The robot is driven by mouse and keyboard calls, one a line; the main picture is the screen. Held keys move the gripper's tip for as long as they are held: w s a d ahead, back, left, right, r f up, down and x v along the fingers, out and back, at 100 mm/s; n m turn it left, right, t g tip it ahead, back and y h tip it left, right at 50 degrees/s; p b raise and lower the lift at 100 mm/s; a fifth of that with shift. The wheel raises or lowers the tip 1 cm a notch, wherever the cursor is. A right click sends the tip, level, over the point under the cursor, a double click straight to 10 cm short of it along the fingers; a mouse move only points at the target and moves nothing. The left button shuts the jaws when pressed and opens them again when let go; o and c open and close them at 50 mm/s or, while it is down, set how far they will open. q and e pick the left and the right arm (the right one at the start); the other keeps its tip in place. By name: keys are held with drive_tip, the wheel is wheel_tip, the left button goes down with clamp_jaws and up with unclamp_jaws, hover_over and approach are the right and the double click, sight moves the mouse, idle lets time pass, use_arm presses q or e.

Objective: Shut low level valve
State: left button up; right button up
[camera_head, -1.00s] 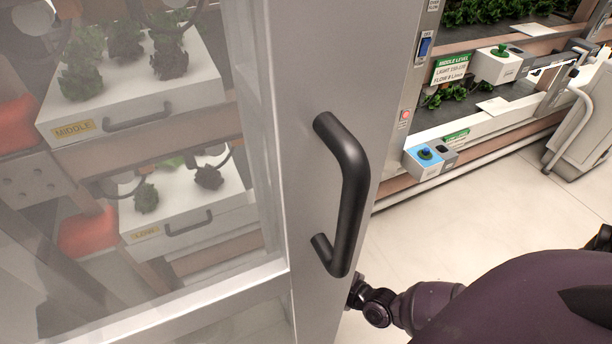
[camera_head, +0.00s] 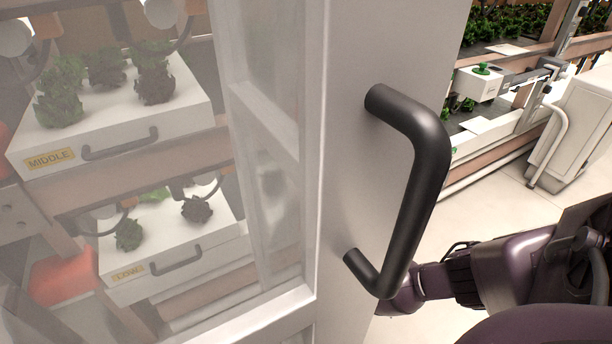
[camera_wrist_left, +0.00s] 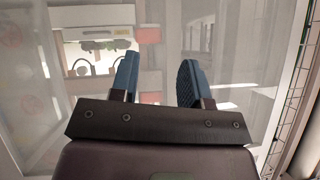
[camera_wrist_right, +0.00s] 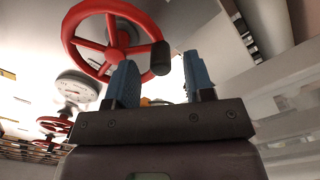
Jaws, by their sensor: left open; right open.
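A red valve wheel (camera_wrist_right: 108,45) with a black knob (camera_wrist_right: 160,58) shows in the right wrist view. My right gripper (camera_wrist_right: 159,62) is open in front of it. The knob appears between the fingertips, but I cannot tell whether they touch it. Another red wheel (camera_wrist_right: 54,126) shows farther off at the lower left. No level label is readable there, so I cannot tell which valve is the low one. In the head view the door hides the right gripper and the valves. My left gripper (camera_wrist_left: 156,60) is open and empty in the left wrist view, facing a hazy glass pane.
A grey door (camera_head: 345,200) with a black handle (camera_head: 420,180) fills the head view's middle. Behind its glass are trays labelled MIDDLE (camera_head: 50,160) and LOW (camera_head: 130,273). A round gauge (camera_wrist_right: 76,86) sits near the wheels. A white cart (camera_head: 580,135) stands at the right.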

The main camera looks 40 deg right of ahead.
drive_tip(key=b+x, duration=0.1)
drive_tip(key=x, duration=0.2)
drive_tip(key=shift+w+f, duration=0.15)
drive_tip(key=shift+f, duration=0.05)
use_arm(q)
drive_tip(key=shift+a+t, duration=0.15)
drive_tip(key=shift+t, duration=0.15)
use_arm(e)
drive_tip(key=shift+w+d+r, duration=0.15)
drive_tip(key=shift+w+r, duration=0.05)
drive_tip(key=shift+w, duration=0.4)
drive_tip(key=shift+c, duration=0.3)
drive_tip(key=c, duration=0.8)
